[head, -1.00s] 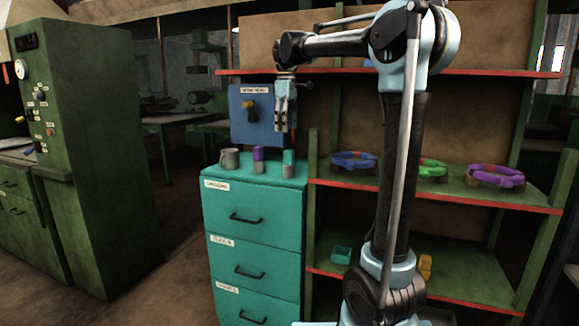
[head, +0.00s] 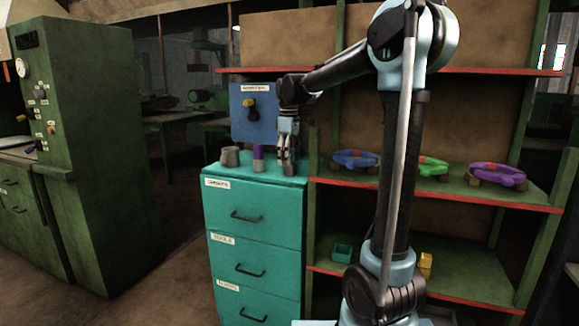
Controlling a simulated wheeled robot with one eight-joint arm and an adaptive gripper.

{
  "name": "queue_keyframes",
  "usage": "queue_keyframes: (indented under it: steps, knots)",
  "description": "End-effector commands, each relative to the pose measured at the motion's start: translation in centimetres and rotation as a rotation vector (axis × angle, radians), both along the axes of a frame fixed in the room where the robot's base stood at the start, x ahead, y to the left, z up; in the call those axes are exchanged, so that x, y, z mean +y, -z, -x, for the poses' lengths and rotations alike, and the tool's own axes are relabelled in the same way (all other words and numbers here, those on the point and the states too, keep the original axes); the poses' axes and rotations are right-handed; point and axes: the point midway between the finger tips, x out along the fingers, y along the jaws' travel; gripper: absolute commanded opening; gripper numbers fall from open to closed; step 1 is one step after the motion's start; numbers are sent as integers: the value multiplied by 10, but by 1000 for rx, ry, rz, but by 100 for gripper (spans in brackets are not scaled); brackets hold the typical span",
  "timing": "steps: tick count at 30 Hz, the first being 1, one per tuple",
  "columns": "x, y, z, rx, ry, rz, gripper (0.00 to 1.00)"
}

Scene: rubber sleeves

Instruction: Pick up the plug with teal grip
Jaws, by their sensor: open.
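The plug with teal grip stood at the right of the cabinet top a second ago; now my gripper (head: 288,168) is down at that spot and hides most or all of it. A small brownish-grey part (head: 289,171) shows between or below the fingertips; I cannot tell if it is the plug's base. My gripper points down, fingers open, just above the top of the teal cabinet (head: 255,233). A plug with purple grip (head: 258,153) stands upright just left of my gripper. A grey mug (head: 230,157) stands further left.
A blue board (head: 252,105) with a yellow-and-dark knob rises behind the cabinet. A green shelf post (head: 313,152) stands close to the right of my gripper. Shelves hold blue, green and purple rings (head: 497,173) on supports, and a teal box (head: 342,252) lower down.

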Motion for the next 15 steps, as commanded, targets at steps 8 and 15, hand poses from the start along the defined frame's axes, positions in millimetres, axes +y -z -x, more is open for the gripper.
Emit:
queue_keyframes:
  steps: [8, 15]
  knots:
    - [-3, 33, 2, 0, 0, 0, 62]
    - [-3, 36, 3, 0, 0, 0, 62]
